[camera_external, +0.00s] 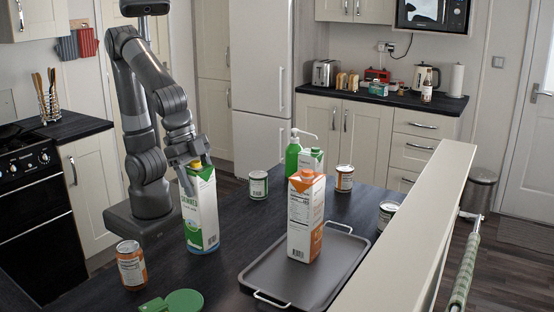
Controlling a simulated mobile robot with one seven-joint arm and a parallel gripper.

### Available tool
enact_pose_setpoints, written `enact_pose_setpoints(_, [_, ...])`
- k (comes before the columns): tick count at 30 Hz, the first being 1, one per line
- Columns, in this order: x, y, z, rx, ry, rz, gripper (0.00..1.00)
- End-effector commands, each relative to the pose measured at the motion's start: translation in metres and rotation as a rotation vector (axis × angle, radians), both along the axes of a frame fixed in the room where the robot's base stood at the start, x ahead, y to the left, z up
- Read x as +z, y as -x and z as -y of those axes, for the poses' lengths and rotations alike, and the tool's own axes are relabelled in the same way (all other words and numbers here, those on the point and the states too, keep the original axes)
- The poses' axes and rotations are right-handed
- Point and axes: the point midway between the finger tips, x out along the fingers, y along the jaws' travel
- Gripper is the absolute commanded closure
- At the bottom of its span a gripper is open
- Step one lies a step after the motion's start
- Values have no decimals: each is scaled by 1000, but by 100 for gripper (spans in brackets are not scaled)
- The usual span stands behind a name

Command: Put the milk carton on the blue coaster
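A grey tray (270,277) holds a white and orange carton (306,217). Behind stand a green pump bottle (292,158), another green carton (312,162) and cans (258,185). An orange can (131,265) and a green round object (185,301) are at front left. A pale ledge (405,235) borders the right.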

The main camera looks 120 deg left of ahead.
Motion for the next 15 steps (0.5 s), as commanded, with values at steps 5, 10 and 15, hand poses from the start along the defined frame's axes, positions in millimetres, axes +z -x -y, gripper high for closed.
enact_pose_setpoints(5, [0,0,0,0,0,0,19])
enact_pose_setpoints(10, [0,0,0,0,0,1,15])
enact_pose_setpoints(15, [3,0,0,0,1,2,15])
